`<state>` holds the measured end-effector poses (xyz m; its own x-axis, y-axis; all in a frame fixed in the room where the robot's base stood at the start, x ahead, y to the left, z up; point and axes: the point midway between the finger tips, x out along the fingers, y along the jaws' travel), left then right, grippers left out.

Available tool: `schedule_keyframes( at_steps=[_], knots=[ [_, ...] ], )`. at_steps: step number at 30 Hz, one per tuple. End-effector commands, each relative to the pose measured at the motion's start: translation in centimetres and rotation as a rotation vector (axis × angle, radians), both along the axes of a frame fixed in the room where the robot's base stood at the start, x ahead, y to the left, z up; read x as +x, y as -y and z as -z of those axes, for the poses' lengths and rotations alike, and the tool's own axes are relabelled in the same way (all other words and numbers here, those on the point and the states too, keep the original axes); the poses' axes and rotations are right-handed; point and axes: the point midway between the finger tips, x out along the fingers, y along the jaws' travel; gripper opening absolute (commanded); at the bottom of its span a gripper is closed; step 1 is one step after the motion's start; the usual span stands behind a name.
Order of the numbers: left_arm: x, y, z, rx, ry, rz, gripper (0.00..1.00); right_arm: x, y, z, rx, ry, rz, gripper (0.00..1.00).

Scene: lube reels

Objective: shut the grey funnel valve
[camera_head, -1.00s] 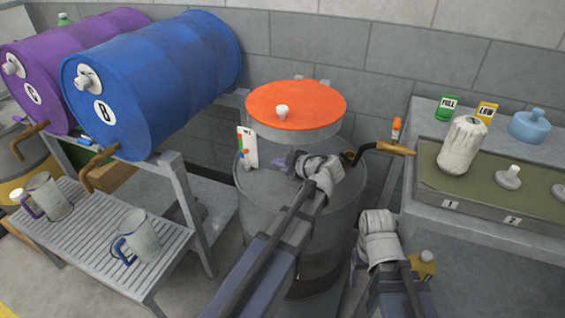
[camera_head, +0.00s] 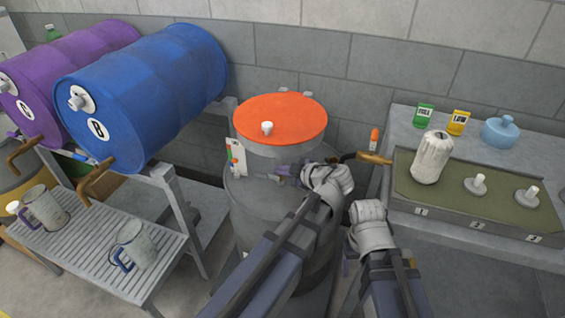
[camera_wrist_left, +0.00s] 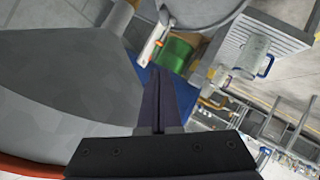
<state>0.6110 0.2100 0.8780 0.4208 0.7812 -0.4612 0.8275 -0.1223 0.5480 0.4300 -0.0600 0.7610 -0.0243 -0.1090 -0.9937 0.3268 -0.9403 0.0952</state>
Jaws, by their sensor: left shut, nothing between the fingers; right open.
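A grey funnel (camera_head: 284,150) with an orange top (camera_head: 281,117) stands over a grey drum (camera_head: 250,205). In the left wrist view, the grey cone (camera_wrist_left: 60,80) fills the left side and narrows to a neck (camera_wrist_left: 113,22). I cannot make out the valve clearly; the area under the funnel is partly covered by my left wrist. My left gripper (camera_head: 284,171) is shut and empty beside the funnel's lower part, above the drum top. Its dark fingers also show in the left wrist view (camera_wrist_left: 160,98). My right gripper (camera_head: 346,264) is open, lower and right of the drum.
A black crank with a tan handle (camera_head: 374,158) sticks out right of the funnel. A white card (camera_head: 236,157) stands at the drum's left edge. Blue (camera_head: 150,90) and purple (camera_head: 70,70) barrels and a slatted stand (camera_head: 95,235) are left; a bench (camera_head: 500,245) is right.

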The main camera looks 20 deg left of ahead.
Motion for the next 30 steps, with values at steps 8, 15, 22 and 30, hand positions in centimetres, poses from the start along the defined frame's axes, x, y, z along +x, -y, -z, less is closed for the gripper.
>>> schedule_keyframes(
  at_steps=[8,15,22,30],
  knots=[
    [-0.6,0.3,0.7,-0.002,-0.067,0.028,0.0,0.0,0.0,0.0,0.0,0.0,0.0,0.68],
    [-4.7,2.9,5.0,-0.025,-0.532,0.298,0.0,0.0,0.0,0.0,0.0,0.0,0.0,0.68],
    [-9.7,7.0,8.8,-0.057,-0.989,0.746,0.0,0.0,0.0,0.0,0.0,0.0,0.0,0.68],
    [-14.7,11.7,11.1,-0.057,-1.301,1.319,0.0,0.0,0.0,0.0,0.0,0.0,0.0,0.68]
  ],
)
